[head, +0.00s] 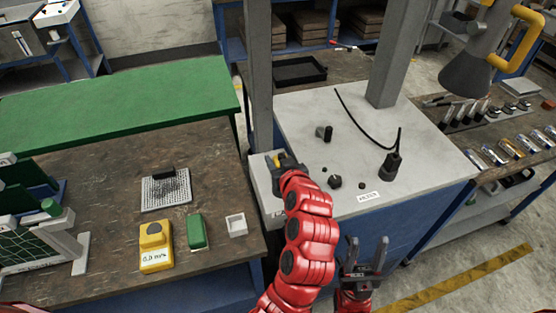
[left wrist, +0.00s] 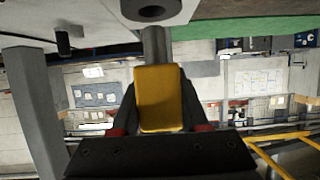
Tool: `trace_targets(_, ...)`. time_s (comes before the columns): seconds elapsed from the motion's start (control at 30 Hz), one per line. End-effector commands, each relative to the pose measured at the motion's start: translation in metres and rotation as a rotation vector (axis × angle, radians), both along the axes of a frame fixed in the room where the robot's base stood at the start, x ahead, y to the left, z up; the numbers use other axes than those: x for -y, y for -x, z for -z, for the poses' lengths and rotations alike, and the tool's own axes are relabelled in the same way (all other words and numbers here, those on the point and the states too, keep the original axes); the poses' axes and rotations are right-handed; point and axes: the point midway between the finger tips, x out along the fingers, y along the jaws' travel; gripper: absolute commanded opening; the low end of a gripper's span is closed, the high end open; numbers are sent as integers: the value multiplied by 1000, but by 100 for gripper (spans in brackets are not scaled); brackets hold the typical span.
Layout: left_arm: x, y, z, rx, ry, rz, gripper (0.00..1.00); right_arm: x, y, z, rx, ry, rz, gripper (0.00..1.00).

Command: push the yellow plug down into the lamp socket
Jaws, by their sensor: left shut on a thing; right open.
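The yellow plug (left wrist: 158,98) is between the two dark fingers of my left gripper (left wrist: 156,112), which is shut on it. In the left wrist view a grey shaft runs from the plug towards a grey round part with a dark hole (left wrist: 150,10), which looks like the lamp socket. I cannot tell whether the shaft is inside it. My right gripper (head: 362,262) is open and empty in front of the stand.
The grey stand top (head: 310,115) carries a black cable (head: 365,122), a black cylinder (head: 391,165) and small dark knobs (head: 335,182). A grey post rises on either side. A yellow meter (head: 155,245) and green box (head: 196,232) lie on the left bench.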

Motion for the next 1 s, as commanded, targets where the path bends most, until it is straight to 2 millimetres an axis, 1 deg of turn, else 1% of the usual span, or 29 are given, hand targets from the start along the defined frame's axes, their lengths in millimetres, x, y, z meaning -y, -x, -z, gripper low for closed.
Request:
trace_targets(0.27,0,0,1,1,1,0,0,0,0,1,0,0,0,50)
trace_targets(1.0,0,0,19,1,1,1,0,0,0,19,0,0,0,50)
